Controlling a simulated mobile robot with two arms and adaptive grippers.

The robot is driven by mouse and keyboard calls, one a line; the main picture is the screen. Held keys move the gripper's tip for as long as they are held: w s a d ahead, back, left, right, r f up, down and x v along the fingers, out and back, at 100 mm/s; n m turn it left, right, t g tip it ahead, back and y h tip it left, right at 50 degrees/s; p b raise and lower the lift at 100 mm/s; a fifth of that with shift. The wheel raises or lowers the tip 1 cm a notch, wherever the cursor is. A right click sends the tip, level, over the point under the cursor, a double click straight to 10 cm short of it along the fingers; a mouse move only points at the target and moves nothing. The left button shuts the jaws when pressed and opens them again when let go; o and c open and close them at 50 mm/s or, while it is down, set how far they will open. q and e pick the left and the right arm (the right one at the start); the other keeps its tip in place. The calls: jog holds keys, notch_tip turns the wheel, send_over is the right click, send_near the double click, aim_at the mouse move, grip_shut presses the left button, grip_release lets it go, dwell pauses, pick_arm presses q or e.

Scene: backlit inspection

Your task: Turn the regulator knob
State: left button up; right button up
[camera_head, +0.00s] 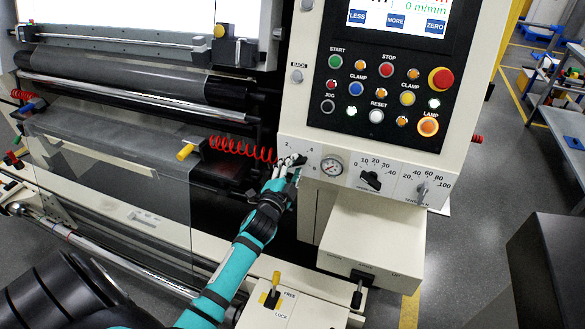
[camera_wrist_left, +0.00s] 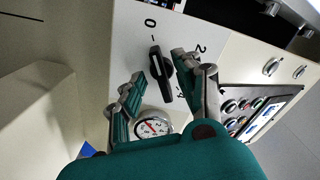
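A black bar-shaped knob (camera_wrist_left: 160,72) sits on the pale panel in the left wrist view, with the numbers 0, 2 and 4 around it. A round pressure gauge (camera_head: 332,166) is beside it; the gauge also shows in the left wrist view (camera_wrist_left: 153,126). My left gripper (camera_head: 292,163) is at this knob, left of the gauge. In the wrist view its fingers (camera_wrist_left: 157,68) are apart, one on each side of the knob, with gaps visible. I cannot tell whether either finger touches it. In the head view the gripper mostly hides the knob. My right gripper is not in view.
Two more knobs, one black (camera_head: 371,181) and one grey (camera_head: 423,189), lie right of the gauge. The button panel (camera_head: 380,88) is above. A red coiled hose (camera_head: 240,149) runs left of my gripper. A boxy ledge (camera_head: 372,240) juts out below.

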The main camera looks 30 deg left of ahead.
pick_arm(q)
jog(key=v, duration=1.2)
jog(key=shift+s, duration=0.1)
